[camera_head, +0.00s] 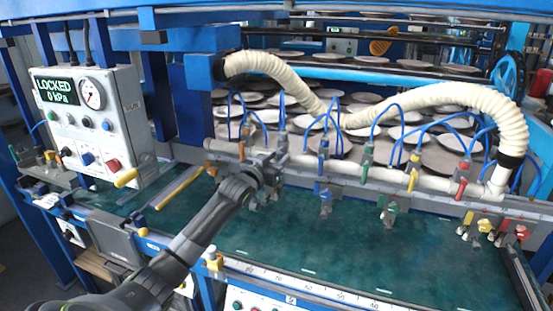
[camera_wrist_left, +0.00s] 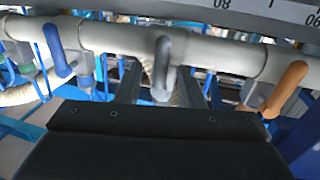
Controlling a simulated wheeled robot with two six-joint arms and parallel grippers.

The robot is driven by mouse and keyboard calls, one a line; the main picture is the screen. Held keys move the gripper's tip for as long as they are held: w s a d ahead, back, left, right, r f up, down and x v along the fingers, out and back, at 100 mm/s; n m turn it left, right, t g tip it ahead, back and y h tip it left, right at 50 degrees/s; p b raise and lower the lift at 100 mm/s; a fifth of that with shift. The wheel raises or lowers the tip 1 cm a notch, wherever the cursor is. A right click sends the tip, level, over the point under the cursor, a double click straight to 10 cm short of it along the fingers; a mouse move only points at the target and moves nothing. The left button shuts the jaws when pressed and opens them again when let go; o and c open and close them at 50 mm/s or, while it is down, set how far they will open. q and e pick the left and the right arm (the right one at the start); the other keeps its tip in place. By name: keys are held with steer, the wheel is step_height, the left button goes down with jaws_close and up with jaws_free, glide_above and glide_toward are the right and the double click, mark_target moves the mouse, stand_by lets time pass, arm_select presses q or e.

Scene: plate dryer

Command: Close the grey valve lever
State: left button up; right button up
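The grey valve lever (camera_wrist_left: 161,68) hangs at the middle of the white pipe in the left wrist view. My left gripper (camera_wrist_left: 160,88) is open, with one finger on each side of this lever and a visible gap to it. In the head view my left gripper (camera_head: 270,165) is at the left part of the white pipe (camera_head: 335,168) and hides most of the valve there. I cannot tell the lever's exact angle from the head view. My right gripper is not in view.
A blue lever (camera_wrist_left: 58,50) and an orange lever (camera_wrist_left: 287,88) flank the grey one. Yellow (camera_head: 413,178) and red (camera_head: 462,176) valves sit farther right. A control box (camera_head: 95,122) reading LOCKED stands left. The green surface (camera_head: 340,245) is mostly clear.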

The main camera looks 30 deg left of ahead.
arm_select(q)
steer(key=shift+c, duration=0.3)
jaws_close()
steer(key=shift+m, duration=0.3)
steer(key=m+g+y+p, duration=0.1)
steer(key=m+p, duration=0.1)
steer(key=m, duration=0.3)
steer(key=a+r+m+y+p, duration=0.1)
steer(key=m+p, duration=0.1)
steer(key=m, duration=0.3)
steer(key=r+m+g+y+p, duration=0.1)
steer(key=m+p, duration=0.1)
steer(key=m, duration=0.3)
steer(key=shift+s+a+g, duration=0.15)
steer(key=shift+a+g, duration=0.05)
steer(key=shift+g, duration=0.1)
stand_by(0.4)
